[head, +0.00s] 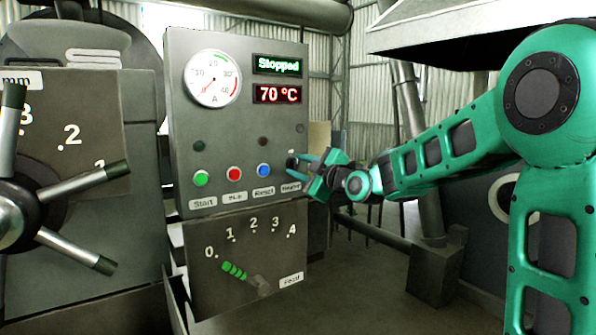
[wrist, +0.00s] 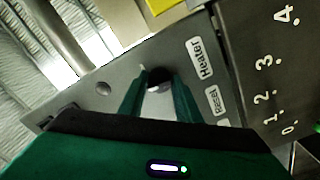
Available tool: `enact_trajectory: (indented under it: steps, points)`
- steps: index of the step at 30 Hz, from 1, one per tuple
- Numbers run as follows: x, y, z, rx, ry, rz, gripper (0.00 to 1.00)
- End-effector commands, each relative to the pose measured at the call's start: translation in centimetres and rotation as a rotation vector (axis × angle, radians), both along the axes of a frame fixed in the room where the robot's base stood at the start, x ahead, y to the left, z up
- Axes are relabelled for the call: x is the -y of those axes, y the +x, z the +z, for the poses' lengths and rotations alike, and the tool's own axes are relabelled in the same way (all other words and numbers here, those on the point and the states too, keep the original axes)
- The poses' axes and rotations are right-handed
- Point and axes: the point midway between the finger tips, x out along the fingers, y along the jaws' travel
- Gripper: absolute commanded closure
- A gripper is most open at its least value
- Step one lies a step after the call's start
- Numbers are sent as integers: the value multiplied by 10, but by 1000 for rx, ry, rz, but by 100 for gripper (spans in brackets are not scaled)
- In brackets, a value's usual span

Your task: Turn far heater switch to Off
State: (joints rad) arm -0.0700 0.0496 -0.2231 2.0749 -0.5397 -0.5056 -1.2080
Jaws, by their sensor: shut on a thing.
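The heater switch is a small dark knob (wrist: 158,80) above the "Heater" label (wrist: 200,58) on the grey control panel (head: 180,120). In the head view it sits at the panel's lower right and my gripper mostly covers it. My gripper (head: 300,165) reaches in from the right, its green fingers on either side of the knob. In the wrist view my gripper (wrist: 160,90) is shut on the knob. Its exact turn angle is hard to read. The panel display (head: 278,94) reads 70 °C, and the one above reads "Stopped".
Green (head: 201,178), red (head: 234,173) and blue (head: 264,170) buttons sit in a row left of the knob. A feed lever (head: 234,270) with a 0 to 4 scale is below. A spoked handwheel (head: 15,215) stands at the left. Open floor lies below right.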

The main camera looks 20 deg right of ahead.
Motion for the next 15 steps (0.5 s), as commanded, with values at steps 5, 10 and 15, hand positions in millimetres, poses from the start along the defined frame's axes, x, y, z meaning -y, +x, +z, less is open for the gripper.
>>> enact_trajectory:
  steps: [5, 10, 15]
  points:
    - [-1, 0, -1, 18, -69, 2, 92]
    - [-1, 0, -2, 30, -104, 1, 92]
    - [-1, 0, -2, 33, -117, 2, 92]
